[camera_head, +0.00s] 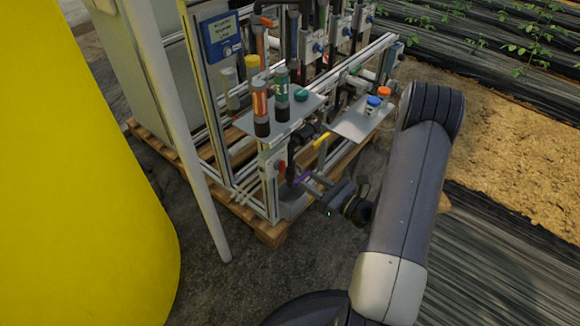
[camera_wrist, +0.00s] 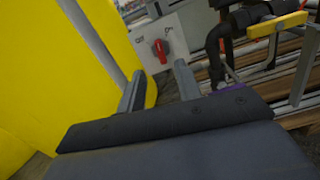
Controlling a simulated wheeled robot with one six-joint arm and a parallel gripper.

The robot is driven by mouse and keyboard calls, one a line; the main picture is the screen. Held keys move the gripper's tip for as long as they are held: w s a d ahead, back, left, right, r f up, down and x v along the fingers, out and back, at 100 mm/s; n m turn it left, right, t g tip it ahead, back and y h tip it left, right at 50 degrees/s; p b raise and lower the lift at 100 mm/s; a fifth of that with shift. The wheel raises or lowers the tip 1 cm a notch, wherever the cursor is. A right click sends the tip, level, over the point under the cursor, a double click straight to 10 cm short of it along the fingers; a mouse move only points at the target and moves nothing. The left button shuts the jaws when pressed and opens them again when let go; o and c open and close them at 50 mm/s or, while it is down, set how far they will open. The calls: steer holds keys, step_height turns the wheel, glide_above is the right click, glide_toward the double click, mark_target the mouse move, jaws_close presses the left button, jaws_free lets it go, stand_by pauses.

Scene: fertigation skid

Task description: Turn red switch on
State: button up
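The red switch (camera_wrist: 161,50) is a small red rotary handle on a pale plate (camera_wrist: 178,32) in the wrist view. Its handle stands nearly upright, slightly tilted. In the head view the switch (camera_head: 282,165) is a small red spot on the front of the skid. My gripper (camera_wrist: 158,84) is open and empty, with its two fingers apart, below the switch and not touching it. In the head view my gripper (camera_head: 306,184) is just right of and below the switch.
A purple handle (camera_head: 302,177) is close beside my fingers, and a yellow handle (camera_head: 321,142) is on the pipework above. A large yellow tank (camera_head: 80,180) stands left. A pale post (camera_head: 180,130) rises before the skid. A grey shelf (camera_head: 352,125) holds small bottles.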

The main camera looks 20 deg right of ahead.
mark_target(281, 166)
steer(key=b+x, duration=0.1)
steer(key=x, duration=0.7)
steer(key=shift+w+a+b, duration=0.25)
steer(key=shift+a+b, duration=0.05)
jaws_close()
